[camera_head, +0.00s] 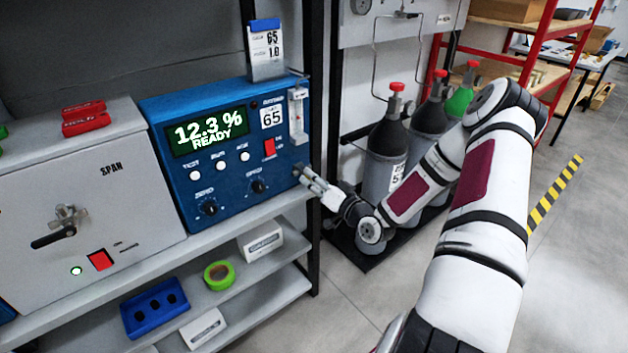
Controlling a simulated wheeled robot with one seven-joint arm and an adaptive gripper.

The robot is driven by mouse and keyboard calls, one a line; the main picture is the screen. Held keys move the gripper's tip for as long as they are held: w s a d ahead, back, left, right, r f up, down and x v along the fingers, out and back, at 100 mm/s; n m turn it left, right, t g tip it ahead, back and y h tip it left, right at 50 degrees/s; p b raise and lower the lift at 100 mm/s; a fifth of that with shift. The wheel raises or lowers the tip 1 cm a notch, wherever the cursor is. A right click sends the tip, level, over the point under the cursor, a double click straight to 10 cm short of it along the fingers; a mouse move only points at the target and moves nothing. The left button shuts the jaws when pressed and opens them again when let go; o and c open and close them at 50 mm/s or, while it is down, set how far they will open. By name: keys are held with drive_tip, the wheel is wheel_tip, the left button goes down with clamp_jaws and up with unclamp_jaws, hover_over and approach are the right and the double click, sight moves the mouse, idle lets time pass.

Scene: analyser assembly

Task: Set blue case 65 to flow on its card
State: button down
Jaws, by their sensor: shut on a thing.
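The blue case (232,160) stands on the upper shelf and bears a label reading 65. Its display (209,131) reads 12.3 % READY. A clear flow tube (298,118) is upright at the right of its front; its float level is too small to read. The card (266,50) stands above the case and reads 65 and what looks like 1.0. My gripper (304,177) is at the lower right of the case front, below the tube. It is shut on a small knob there, which the fingers mostly hide.
A grey SPAN case (85,205) with a lever and red HOLD tags (86,118) stands to the left. A black rack post and gas cylinders (390,140) stand close to my arm.

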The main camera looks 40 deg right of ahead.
drive_tip(key=c, duration=1.3)
unclamp_jaws()
drive_tip(key=s, duration=1.2)
drive_tip(key=shift+d, duration=0.2)
